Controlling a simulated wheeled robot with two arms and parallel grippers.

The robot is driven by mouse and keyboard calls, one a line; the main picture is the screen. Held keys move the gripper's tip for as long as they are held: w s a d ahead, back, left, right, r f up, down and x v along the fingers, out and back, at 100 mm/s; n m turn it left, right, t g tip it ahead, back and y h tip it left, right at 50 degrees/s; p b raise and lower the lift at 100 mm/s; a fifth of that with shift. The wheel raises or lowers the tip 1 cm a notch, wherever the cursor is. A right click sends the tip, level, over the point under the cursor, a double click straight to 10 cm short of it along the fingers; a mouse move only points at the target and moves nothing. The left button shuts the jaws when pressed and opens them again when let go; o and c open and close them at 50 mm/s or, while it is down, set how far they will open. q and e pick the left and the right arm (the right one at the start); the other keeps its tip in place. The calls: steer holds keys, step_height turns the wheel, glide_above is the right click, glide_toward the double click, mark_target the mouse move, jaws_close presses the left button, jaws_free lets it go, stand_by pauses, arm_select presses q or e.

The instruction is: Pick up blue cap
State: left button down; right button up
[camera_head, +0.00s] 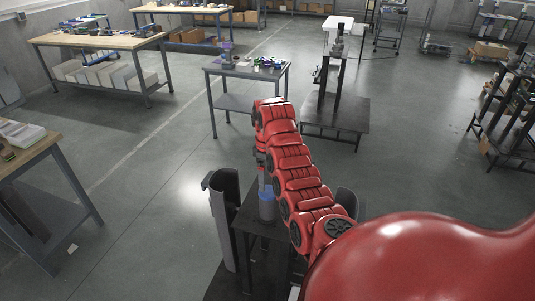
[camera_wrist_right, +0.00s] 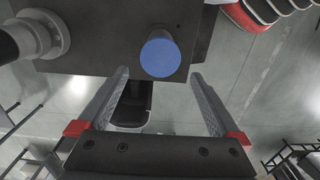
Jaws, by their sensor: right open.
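The blue cap (camera_wrist_right: 160,57) shows as a flat round blue disc in the right wrist view, seen from above at a dark surface. In the head view a grey-blue cylinder (camera_head: 267,205) stands on a small dark stand, partly beside my red right arm. My right gripper (camera_wrist_right: 159,73) is open and empty, its two fingers apart to the left and right of the cap in the picture. The cap lies near the line between the fingertips; I cannot tell the height gap. In the head view the right gripper is mostly hidden by the arm. My left gripper is not in view.
A dark curved bin-like holder (camera_head: 224,195) stands left of the stand. A grey cylindrical part (camera_wrist_right: 38,38) is at upper left in the wrist view. A small workbench (camera_head: 245,73) and a dark column stand (camera_head: 335,112) are farther back. Open floor lies to the left.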

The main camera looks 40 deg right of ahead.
mark_target(268, 194)
steer(key=shift+f+b, duration=0.35)
steer(key=shift+f, duration=0.95)
steer(key=shift+f+b, duration=0.45)
steer(key=shift+f, duration=0.1)
steer(key=f+b, duration=0.2)
steer(key=shift+w+a+f, duration=0.15)
steer(key=shift+a+f, duration=0.05)
steer(key=shift+f, duration=0.2)
steer(key=shift+d+f+p, duration=0.1)
steer(key=shift+f+p, duration=0.4)
steer(key=shift+p, duration=0.35)
steer(key=shift+f, duration=0.1)
steer(key=shift+c, duration=0.2)
steer(key=c, duration=1.5)
steer(key=shift+c, duration=0.2)
